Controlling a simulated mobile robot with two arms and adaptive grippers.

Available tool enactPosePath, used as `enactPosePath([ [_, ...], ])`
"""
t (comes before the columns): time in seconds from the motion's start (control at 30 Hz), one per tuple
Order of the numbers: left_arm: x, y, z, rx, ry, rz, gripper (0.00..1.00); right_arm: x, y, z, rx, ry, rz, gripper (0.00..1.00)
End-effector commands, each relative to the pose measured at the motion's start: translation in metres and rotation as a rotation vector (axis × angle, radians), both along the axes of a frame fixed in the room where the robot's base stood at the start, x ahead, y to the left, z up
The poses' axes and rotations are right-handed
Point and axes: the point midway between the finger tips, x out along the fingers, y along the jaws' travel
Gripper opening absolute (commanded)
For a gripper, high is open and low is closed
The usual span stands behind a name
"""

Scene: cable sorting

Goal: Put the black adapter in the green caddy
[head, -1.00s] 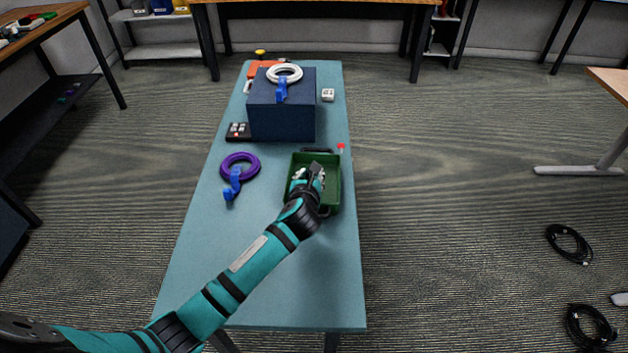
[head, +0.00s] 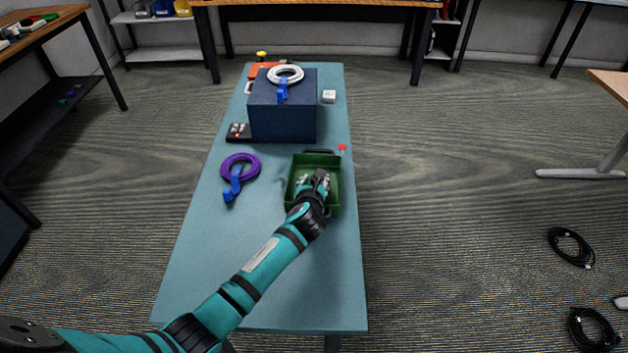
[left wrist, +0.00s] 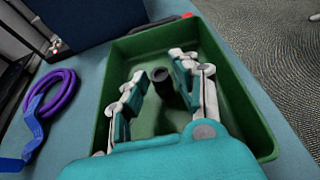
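The green caddy (head: 333,200) stands on the right side of the teal table, and its inside also shows in the left wrist view (left wrist: 233,100). My left gripper (head: 318,182) is down inside the caddy's walls. In the left wrist view its fingers (left wrist: 170,68) are around the black adapter (left wrist: 187,97), a dark, rounded piece. My right gripper is in neither view.
A purple cable coil (head: 254,169) with a blue clip (head: 231,188) lies left of the caddy. Behind stands a dark blue box (head: 283,122) with a white coil (head: 286,74) on top. The table's near part (head: 240,215) is clear.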

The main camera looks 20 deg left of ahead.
Motion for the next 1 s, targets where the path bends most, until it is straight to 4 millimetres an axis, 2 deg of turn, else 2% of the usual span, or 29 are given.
enactPosePath([
  [0.03, 0.000, 0.000, 0.000, 0.000, 0.000, 0.000, 0.37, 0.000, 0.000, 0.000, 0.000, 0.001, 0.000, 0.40],
  [0.1, 0.000, 0.000, 0.000, 0.000, 0.000, 0.000, 0.44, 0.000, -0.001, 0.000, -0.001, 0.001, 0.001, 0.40],
  [0.4, 0.000, 0.000, 0.004, -0.002, -0.001, 0.000, 0.44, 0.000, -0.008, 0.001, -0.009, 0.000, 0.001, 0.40],
  [0.47, -0.005, -0.001, 0.005, 0.000, 0.000, -0.001, 0.44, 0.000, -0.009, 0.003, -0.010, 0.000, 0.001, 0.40],
  [0.57, -0.019, -0.004, 0.012, 0.001, -0.001, -0.001, 0.44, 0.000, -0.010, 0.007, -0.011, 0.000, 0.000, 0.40],
  [0.83, -0.072, -0.016, 0.034, -0.001, 0.000, -0.002, 0.44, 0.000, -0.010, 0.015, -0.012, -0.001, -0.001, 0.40],
  [1.0, -0.096, -0.021, 0.044, 0.001, -0.001, -0.001, 0.44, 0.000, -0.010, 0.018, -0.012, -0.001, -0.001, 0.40],
])
